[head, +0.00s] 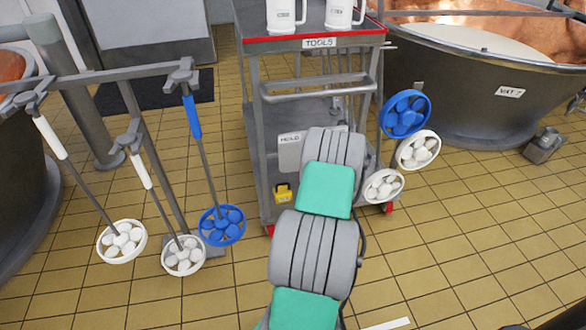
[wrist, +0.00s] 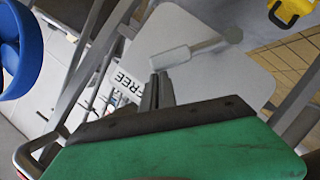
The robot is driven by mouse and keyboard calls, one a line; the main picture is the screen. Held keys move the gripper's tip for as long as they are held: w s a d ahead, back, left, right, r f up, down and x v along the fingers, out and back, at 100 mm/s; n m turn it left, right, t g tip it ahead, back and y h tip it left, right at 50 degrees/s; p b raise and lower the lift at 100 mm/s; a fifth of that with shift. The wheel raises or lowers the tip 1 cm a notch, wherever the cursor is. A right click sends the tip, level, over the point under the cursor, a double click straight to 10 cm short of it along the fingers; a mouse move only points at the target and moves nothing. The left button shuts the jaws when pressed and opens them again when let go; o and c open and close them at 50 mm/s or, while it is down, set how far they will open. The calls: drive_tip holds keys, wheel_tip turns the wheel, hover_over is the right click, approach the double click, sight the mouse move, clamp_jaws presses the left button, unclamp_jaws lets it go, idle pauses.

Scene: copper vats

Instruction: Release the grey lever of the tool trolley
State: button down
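The word FREE shows beside my fingers. My gripper (wrist: 159,76) has its two slim fingers together, with nothing seen between them. Their tips are just below the lever's thicker end; I cannot tell if they touch. In the head view my arm hides the gripper and lever.
Blue and white wheel-headed tools hang on a rack (head: 95,78) at the left and on the trolley's right side. White jugs (head: 285,15) stand on the trolley top. A yellow item (head: 283,193) sits low on the trolley. A vat (head: 470,85) and grey can (head: 544,146) are at right.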

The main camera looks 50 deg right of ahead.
drive_tip(key=shift+s+f, duration=0.1)
drive_tip(key=shift+s, duration=0.15)
drive_tip(key=s+a+r+p, duration=0.2)
drive_tip(key=a+r, duration=0.4)
drive_tip(key=a, duration=0.3)
drive_tip(key=shift+s+a+p, duration=0.25)
drive_tip(key=shift+s+p, duration=0.15)
drive_tip(key=shift+p, duration=0.1)
drive_tip(key=shift+r, duration=0.1)
